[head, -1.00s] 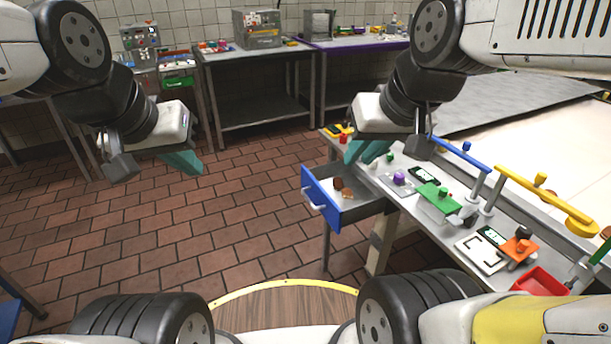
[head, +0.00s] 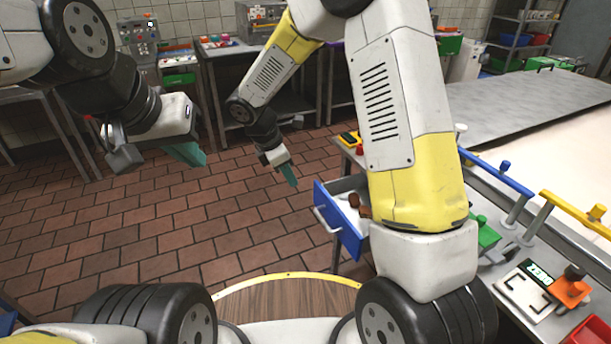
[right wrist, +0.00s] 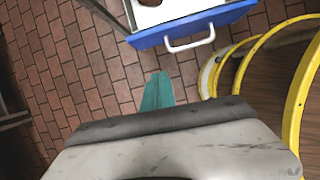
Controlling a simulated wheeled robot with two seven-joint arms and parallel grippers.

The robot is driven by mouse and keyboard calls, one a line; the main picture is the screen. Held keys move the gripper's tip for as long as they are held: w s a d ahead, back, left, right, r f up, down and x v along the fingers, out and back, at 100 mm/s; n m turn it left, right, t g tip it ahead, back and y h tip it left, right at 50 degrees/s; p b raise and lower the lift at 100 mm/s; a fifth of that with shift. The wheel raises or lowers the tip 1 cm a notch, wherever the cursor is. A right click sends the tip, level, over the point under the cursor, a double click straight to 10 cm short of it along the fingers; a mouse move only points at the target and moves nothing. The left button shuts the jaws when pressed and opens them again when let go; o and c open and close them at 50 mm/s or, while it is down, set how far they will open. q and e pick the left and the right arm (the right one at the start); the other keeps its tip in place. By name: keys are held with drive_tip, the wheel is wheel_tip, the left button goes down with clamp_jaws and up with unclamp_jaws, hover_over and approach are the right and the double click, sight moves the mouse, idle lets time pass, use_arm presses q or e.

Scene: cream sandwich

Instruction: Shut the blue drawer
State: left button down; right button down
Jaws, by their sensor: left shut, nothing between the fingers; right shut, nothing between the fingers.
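The blue drawer (head: 338,221) sticks out of the workbench on the right in the head view, open, with brown items inside. In the right wrist view its blue front (right wrist: 195,24) and white handle (right wrist: 190,43) are at the top. My right gripper (head: 289,175) is shut and empty, over the floor to the left of the drawer front and apart from it. Its teal fingers (right wrist: 157,92) point toward the drawer side in the right wrist view. My left gripper (head: 188,154) is shut and empty, far left over the floor. My right arm hides part of the drawer and bench.
The workbench (head: 500,262) carries blue and yellow levers, a green piece, an orange-knobbed device (head: 570,285) and a red tray. Other tables stand along the back wall. The tiled floor (head: 150,235) left of the drawer is clear.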

drive_tip(key=w+d+r+x, duration=0.1)
drive_tip(key=d+x, duration=0.1)
drive_tip(key=x, duration=1)
drive_tip(key=shift+w+d+f+n, duration=0.2)
drive_tip(key=shift+w+n, duration=0.15)
drive_tip(key=shift+n, duration=0.05)
drive_tip(key=shift+d, duration=0.1)
